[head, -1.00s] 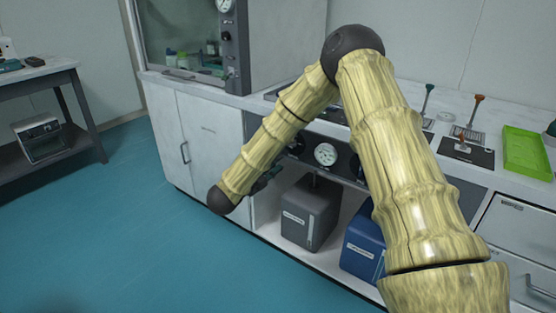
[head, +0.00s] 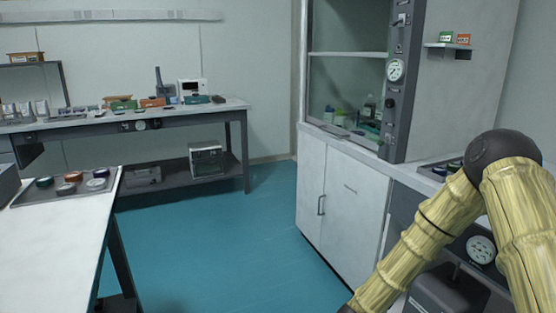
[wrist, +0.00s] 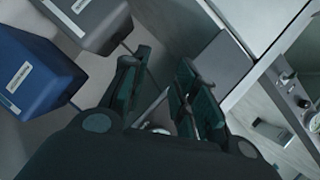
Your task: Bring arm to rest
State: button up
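My arm, with a yellow bamboo-like surface and dark joints, is bent at the right edge in the head view. Its elbow is high and its forearm slopes down to the lower left, out of the picture. My gripper (wrist: 160,82) shows only in the wrist view. Its two dark green fingers are apart, with nothing held between them. It is near the open lower bay of the bench, beside a grey box (wrist: 88,18) and a blue box (wrist: 35,75). The grey box also shows partly behind my forearm in the head view (head: 447,292).
A fume hood (head: 345,90) stands on a white cabinet (head: 340,205) left of my arm. A white table (head: 60,240) with a tray of several round pieces is at the left. A workbench (head: 185,115) stands at the back. Blue floor (head: 230,235) between them is clear.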

jog(key=s+a+f+n+y, duration=0.55)
jog(key=s+f+n, duration=0.25)
jog(key=f, duration=0.4)
jog(key=s+a+f+n+g+y, duration=0.1)
jog(key=s+a+f+n+g, duration=0.2)
jog(key=s, duration=0.4)
jog(key=s+a+f+n+g+y, duration=0.1)
jog(key=s+f+n+y, duration=0.1)
jog(key=s+f, duration=0.35)
jog(key=s+a+f+n+g+y, duration=0.1)
jog(key=s+a+f+n+g, duration=0.15)
jog(key=s, duration=0.45)
jog(key=s+f+n+g+y, duration=0.15)
jog(key=s+n+g, duration=0.4)
jog(key=s, duration=1.15)
notch_tip(320, 180, up, 20)
jog(key=t+p, duration=0.1)
jog(key=p, duration=1.9)
jog(key=shift+d+p, duration=0.15)
jog(key=shift+p, duration=0.15)
